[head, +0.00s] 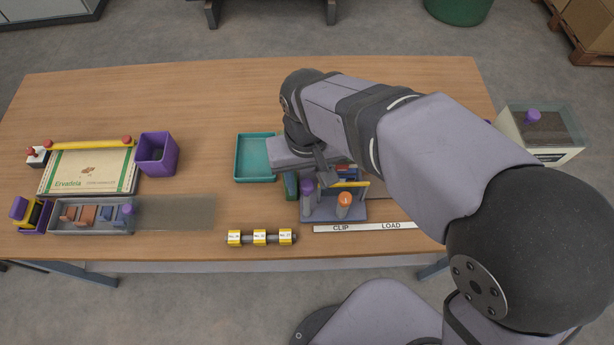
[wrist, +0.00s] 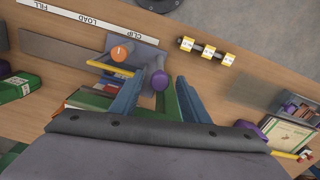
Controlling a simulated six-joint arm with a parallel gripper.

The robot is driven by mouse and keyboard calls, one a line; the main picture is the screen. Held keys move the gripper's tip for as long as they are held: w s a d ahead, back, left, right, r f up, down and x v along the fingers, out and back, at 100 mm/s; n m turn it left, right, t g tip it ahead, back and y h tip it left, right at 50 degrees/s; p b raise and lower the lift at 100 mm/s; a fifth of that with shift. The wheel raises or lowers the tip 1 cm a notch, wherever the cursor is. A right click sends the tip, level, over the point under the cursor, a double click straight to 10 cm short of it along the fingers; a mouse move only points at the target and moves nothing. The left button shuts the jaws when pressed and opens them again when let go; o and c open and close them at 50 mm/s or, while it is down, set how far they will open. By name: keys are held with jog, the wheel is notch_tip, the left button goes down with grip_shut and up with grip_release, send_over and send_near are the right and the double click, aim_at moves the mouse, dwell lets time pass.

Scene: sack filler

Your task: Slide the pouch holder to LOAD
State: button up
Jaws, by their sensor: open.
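The pouch holder (head: 355,213) is a grey-blue base at the CLIP end of a white label strip (head: 365,228). It carries a purple-topped post (head: 307,187), an orange-topped post (head: 344,199) and a yellow bar (head: 350,184). The strip reads CLIP and LOAD in the head view; the wrist view also shows FILL. My gripper (wrist: 168,82) is open, its two blue fingers pointing toward the holder. My arm hides part of the holder and the strip's right end in the head view.
A teal tray (head: 238,158) lies behind the holder, and yellow labelled blocks on a rod (head: 260,238) lie left of it. A purple bin (head: 156,154) and a grey tray of small parts (head: 58,215) stand further left. A green box (wrist: 18,87) shows in the wrist view.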

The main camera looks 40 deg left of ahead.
grip_shut()
jog(key=w+d, duration=0.9)
jog(key=shift+w, duration=0.15)
jog(key=shift+r, duration=0.1)
grip_release()
